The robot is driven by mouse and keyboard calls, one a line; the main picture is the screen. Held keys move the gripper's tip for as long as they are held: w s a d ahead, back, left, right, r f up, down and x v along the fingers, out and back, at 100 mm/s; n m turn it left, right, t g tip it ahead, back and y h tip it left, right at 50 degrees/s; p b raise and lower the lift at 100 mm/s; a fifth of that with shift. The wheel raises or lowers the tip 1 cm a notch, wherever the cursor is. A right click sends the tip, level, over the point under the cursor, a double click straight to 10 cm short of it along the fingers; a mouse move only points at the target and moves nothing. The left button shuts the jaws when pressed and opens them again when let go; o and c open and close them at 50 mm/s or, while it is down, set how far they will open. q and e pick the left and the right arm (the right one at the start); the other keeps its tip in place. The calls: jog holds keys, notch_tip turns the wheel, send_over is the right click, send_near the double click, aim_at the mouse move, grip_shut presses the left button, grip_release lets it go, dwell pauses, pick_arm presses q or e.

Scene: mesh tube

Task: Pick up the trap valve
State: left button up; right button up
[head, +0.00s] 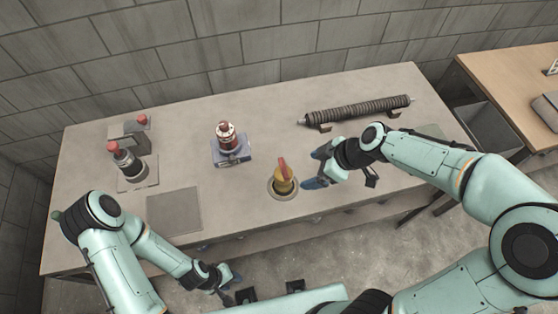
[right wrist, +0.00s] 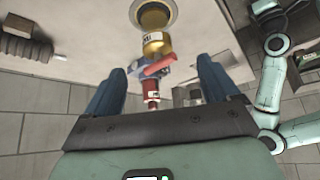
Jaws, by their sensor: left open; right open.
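The trap valve, as I take it, is the brass-coloured body with a red lever (head: 284,178). It stands upright in a round ring seat near the front middle of the table. My right gripper (head: 317,168) is open just right of it, fingers toward it. In the right wrist view the valve (right wrist: 155,42) shows ahead, its red lever in line with the gap between the blue fingers (right wrist: 160,78). I see no contact. My left gripper (head: 229,288) is open and empty, low in front of the table, far from the valve.
A red-and-white device on a blue base (head: 229,146) stands behind the valve, to the left. A dark red-topped device (head: 128,163) stands at the left. A ribbed tube (head: 356,110) lies on supports at the back right. A flat grey plate (head: 174,211) lies front left.

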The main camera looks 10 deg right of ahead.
aim_at(291, 178)
jog(key=b+x, duration=0.1)
jog(key=x, duration=0.6)
jog(key=shift+a+f+b, duration=0.15)
jog(key=shift+f+b, duration=0.15)
jog(key=shift+b, duration=0.1)
jog(key=x, duration=0.3)
jog(key=w+b+x, duration=0.1)
jog(key=x, duration=0.1)
jog(key=shift+f, duration=0.3)
pick_arm(q)
jog(key=s+f, duration=0.2)
jog(key=f, duration=0.1)
jog(key=shift+f, duration=0.3)
pick_arm(e)
jog(key=c, duration=1.3)
